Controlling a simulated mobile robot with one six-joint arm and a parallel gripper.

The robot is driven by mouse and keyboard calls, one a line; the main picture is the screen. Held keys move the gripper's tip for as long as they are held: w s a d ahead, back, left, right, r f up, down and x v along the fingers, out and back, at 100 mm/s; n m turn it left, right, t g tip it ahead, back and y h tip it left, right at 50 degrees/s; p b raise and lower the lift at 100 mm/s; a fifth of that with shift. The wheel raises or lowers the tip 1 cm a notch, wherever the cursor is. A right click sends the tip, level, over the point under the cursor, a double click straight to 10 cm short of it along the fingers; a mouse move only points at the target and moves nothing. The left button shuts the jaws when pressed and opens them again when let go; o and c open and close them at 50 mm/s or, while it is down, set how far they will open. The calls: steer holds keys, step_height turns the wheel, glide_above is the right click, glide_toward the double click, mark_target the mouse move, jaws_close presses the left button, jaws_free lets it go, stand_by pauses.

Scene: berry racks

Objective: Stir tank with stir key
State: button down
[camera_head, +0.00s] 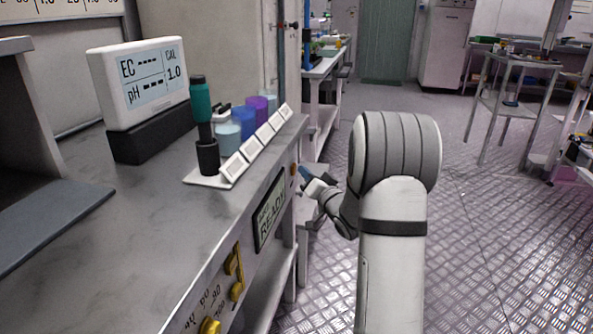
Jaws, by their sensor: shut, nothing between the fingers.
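My arm reaches forward on the right, and my gripper (313,183) is small and partly hidden by my own arm. It is shut and empty, beside the right end of the bench's front panel. A small orange-brown round button or knob (294,169) sits on that panel just left of the gripper; I cannot tell whether they touch. A yellow key-like handle (235,275) and a yellow knob (210,326) are on the panel nearer to me. I cannot tell which of these is the stir key. No tank is clearly identifiable.
The panel display (271,211) reads "READY". On the grey bench top (130,215) stand an EC/pH meter (140,80), a teal-topped probe (201,100) in a dark holder, and several coloured bottles (243,122) behind white labels.

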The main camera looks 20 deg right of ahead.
steer(key=shift+w+a, duration=0.25)
steer(key=shift+a, duration=0.15)
stand_by(0.4)
steer(key=shift+d, duration=0.1)
steer(key=shift+s+d, duration=0.5)
steer(key=shift+d, duration=0.15)
steer(key=s+d, duration=0.2)
steer(key=d, duration=0.2)
steer(key=shift+s+d, duration=0.1)
steer(key=shift+s, duration=0.3)
steer(key=shift+f, duration=0.1)
stand_by(0.8)
